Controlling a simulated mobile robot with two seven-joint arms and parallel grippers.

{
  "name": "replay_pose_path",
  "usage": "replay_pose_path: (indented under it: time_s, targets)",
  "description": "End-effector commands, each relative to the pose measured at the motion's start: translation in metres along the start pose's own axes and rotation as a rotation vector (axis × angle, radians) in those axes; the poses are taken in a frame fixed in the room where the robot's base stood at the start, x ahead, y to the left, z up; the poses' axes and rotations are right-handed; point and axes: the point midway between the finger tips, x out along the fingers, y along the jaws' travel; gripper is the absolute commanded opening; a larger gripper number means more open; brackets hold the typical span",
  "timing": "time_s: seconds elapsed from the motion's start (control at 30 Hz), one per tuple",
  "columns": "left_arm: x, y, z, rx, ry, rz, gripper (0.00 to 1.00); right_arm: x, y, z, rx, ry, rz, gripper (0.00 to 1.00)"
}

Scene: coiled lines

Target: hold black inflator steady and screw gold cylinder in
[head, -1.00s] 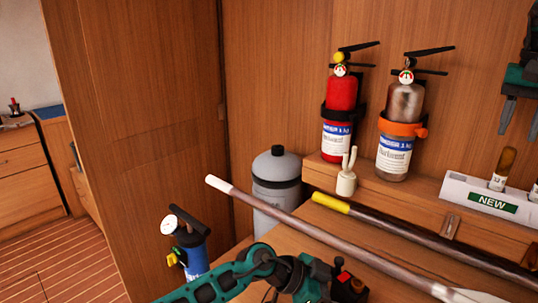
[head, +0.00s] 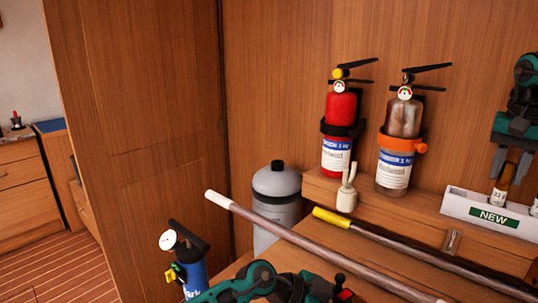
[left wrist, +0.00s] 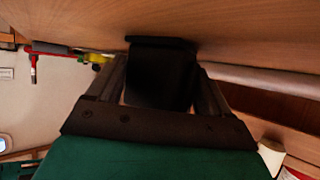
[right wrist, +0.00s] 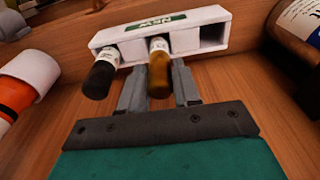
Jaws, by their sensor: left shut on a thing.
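The gold cylinder (right wrist: 159,75) stands in the white box marked NEW, gold end up, with a pale label band below. It also shows in the head view (head: 505,176). My right gripper (right wrist: 159,90) is open, its fingers on either side of the gold cylinder with gaps visible. In the head view the right gripper (head: 512,172) points down at the box. In the left wrist view my left gripper (left wrist: 160,90) is shut on a black block-like body, the black inflator (left wrist: 160,75). Its far side and any socket are hidden. The left fingertips are not clear in the head view.
The white NEW box (head: 475,207) sits on the wooden ledge; a dark-capped cylinder (right wrist: 100,78) stands beside the gold one. Two poles cross in front. A red extinguisher (head: 340,115), a grey-brown extinguisher (head: 403,118), a grey bottle (head: 277,185) and a blue pump (head: 193,275) stand around.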

Motion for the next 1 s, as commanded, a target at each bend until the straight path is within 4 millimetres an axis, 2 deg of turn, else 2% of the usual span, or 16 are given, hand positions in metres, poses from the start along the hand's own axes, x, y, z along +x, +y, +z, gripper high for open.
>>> replay_pose_path:
  time_s: [0.03,0.3,1.0]
  targets:
    - [-0.0002,-0.0002,-0.0004,0.000,0.001,0.000,0.56,-0.0001,0.0000,0.0000,0.000,0.000,0.000,0.27]
    - [-0.0002,-0.0002,-0.0004,0.000,0.001,0.000,0.56,-0.0003,-0.0001,0.0000,0.000,0.000,0.000,0.01]
    - [-0.0002,-0.0002,-0.0003,0.000,0.001,0.000,0.56,-0.0087,-0.0003,-0.0009,0.000,0.000,-0.001,0.00]
